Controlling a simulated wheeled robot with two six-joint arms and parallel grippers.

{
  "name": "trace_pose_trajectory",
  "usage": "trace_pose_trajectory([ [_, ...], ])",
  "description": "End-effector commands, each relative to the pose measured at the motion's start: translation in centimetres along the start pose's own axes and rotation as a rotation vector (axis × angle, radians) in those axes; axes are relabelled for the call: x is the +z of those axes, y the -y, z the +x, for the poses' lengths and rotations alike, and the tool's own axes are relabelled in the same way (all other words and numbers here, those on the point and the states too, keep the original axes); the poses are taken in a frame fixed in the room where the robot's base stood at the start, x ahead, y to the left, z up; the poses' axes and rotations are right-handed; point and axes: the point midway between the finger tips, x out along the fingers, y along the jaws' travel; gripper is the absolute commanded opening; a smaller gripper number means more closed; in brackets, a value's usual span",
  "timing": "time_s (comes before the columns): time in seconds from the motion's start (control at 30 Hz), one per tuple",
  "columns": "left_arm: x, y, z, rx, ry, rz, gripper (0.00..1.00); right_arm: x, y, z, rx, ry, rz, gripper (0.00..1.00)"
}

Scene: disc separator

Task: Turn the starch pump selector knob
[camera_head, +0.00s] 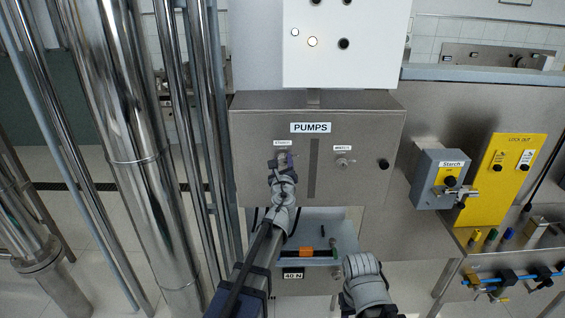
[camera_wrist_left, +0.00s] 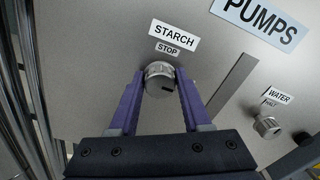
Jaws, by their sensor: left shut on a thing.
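The starch knob is a round metal knob on the grey PUMPS panel (camera_head: 220,140), under a small white label. In the left wrist view the starch knob (camera_wrist_left: 159,78) sits below the labels STARCH and STOP, with a dark mark on its face. My left gripper (camera_head: 282,158) is at the knob in the head view. In the left wrist view its purple fingers (camera_wrist_left: 160,88) stand on both sides of the knob and are shut on it. The gripper hides part of the knob in the head view. My right gripper is not clearly visible; part of my right arm shows at the bottom.
A second knob, labelled WATER (camera_wrist_left: 266,125), is to the right on the same panel; it also shows in the head view (camera_head: 342,162). A grey Starch box (camera_head: 425,180) and a yellow lock-out board (camera_head: 492,205) stand further right. Shiny vertical pipes (camera_head: 125,100) fill the left.

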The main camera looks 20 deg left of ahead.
Motion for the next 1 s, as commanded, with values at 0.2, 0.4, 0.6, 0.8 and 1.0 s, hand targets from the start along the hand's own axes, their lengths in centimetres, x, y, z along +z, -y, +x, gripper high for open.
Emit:
trace_pose_trajectory([
  [0.2, 0.0, -0.02, -0.03, 0.0, 0.0, -0.01, 0.0, 0.0, 0.0, 0.01, 0.0, 0.0, 0.0, 0.5],
  [0.4, -0.01, -0.03, -0.02, 0.0, 0.0, -0.084, 0.0, 0.0, 0.0, 0.02, 0.0, 0.0, 0.0, 0.5],
  [0.6, -0.01, -0.06, -0.03, 0.001, 0.0, -0.239, 0.0, 0.0, 0.0, 0.03, 0.0, 0.0, 0.0, 0.5],
  [0.8, -0.02, -0.09, -0.04, 0.001, 0.0, -0.43, 0.0, 0.0, 0.0, 0.05, 0.0, 0.0, 0.0, 0.5],
  [1.0, -0.03, -0.11, -0.04, 0.001, 0.0, -0.62, 0.0, 0.0, 0.01, 0.07, 0.0, 0.0, 0.0, 0.5],
])
